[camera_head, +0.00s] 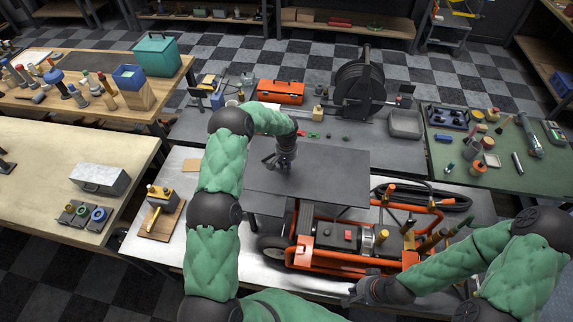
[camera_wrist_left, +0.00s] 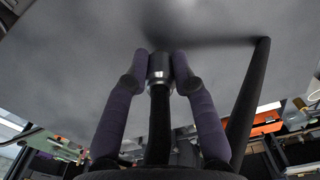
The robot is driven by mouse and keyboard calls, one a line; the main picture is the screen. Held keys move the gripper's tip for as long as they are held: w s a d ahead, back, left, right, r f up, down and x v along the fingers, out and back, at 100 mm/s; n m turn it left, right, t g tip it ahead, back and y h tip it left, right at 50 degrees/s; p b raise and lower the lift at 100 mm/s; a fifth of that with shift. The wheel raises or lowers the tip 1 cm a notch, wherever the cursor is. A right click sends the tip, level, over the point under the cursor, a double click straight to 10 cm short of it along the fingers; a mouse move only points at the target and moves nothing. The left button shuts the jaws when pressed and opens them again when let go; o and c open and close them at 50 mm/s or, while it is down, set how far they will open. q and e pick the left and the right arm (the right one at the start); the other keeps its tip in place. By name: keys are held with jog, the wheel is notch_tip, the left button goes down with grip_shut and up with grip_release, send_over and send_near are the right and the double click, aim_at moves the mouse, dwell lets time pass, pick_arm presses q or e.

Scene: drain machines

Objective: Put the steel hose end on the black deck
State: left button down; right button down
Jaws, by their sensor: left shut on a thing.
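The black deck (camera_head: 335,180) is a flat dark plate above the orange-framed machine in the head view. It fills the upper part of the left wrist view (camera_wrist_left: 85,50). My left gripper (camera_head: 282,163) is over the left half of the deck, pointing down. In the left wrist view its purple-padded fingers (camera_wrist_left: 160,68) are shut on the steel hose end (camera_wrist_left: 159,67), a short bright cylinder on a black stem. Its tip is close to the deck; I cannot tell whether it touches. My right gripper (camera_head: 366,291) is low at the front edge, its fingers unclear.
The orange-framed machine (camera_head: 350,258) stands in front of the deck on the pale bench. A green-topped table (camera_head: 490,180) is at right. The deck's right half is clear.

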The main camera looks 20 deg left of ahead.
pick_arm(q)
jog(key=shift+f+b, duration=0.5)
jog(key=shift+f, duration=0.05)
dwell(0.5)
jog(key=c, duration=0.9)
grip_release()
jog(key=shift+c, duration=0.2)
notch_tip(320, 180, up, 12)
